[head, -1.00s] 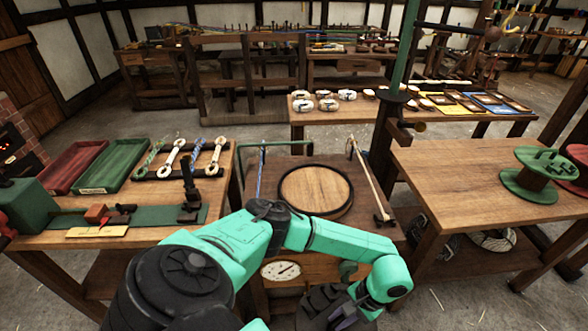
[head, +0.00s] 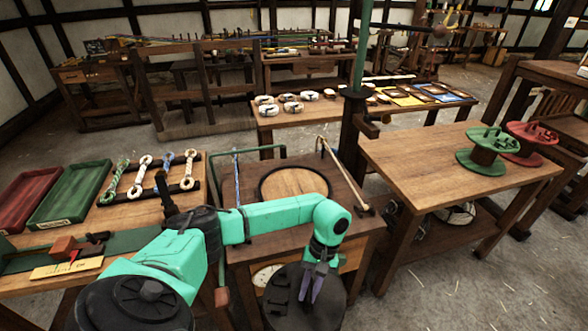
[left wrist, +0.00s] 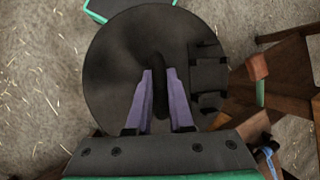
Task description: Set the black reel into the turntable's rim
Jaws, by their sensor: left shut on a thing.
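The black reel (head: 278,306) is a wide dark disc at the bottom middle of the head view. It fills the middle of the left wrist view (left wrist: 112,72). My left gripper (head: 315,288) is shut on it; its purple fingers (left wrist: 161,85) close on a dark raised part near the disc's middle. The reel is held in front of the turntable bench, on the near side and below the turntable in the picture. The turntable (head: 293,182) is a round wooden plate with a dark rim, empty, on the bench. My right gripper is not in view.
A table with a green reel (head: 482,152) is at the right. The left bench holds trays (head: 68,195) and rope loops (head: 145,178). A dial (head: 266,275) is partly hidden by the reel.

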